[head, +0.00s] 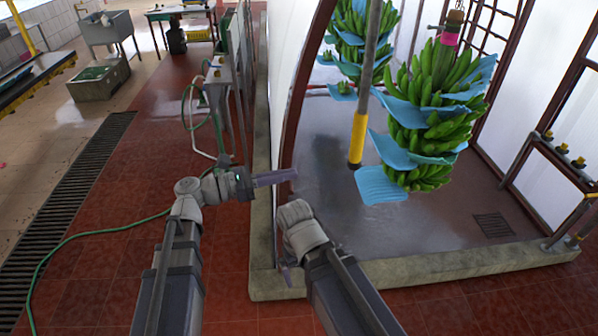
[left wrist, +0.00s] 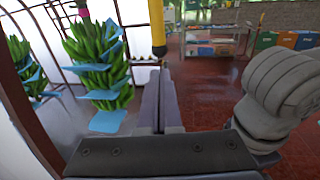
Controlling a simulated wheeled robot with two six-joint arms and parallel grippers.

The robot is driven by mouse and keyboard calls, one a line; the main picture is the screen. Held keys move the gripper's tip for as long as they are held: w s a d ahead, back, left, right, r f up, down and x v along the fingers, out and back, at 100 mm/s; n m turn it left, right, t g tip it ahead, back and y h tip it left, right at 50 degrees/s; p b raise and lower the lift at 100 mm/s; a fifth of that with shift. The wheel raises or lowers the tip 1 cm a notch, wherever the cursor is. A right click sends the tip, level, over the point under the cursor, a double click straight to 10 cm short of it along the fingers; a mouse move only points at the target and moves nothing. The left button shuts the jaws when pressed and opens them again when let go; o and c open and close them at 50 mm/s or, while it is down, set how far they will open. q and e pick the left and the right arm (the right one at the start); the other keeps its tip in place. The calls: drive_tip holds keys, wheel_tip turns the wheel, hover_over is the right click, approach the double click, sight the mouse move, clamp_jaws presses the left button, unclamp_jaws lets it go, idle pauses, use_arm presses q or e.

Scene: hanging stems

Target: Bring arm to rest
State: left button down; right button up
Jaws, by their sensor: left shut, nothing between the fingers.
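My left gripper (head: 288,176) points right in the head view, beside the pale curved wall edge. Its fingers are together with nothing between them, and they also show shut in the left wrist view (left wrist: 160,98). My right arm comes in from the lower middle of the head view, and its grey wrist is just below the left gripper. No held object is seen.
A hanging banana stem (head: 430,112) with blue sheets hangs right of the grippers; it also shows in the left wrist view (left wrist: 98,65). A yellow-ended pole (head: 358,138) hangs between. A concrete curb (head: 420,268) runs below. The red tiled floor (head: 115,225) at left is mostly open.

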use_arm(q)
drive_tip(key=shift+a, duration=0.35)
drive_tip(key=shift+d, duration=0.1)
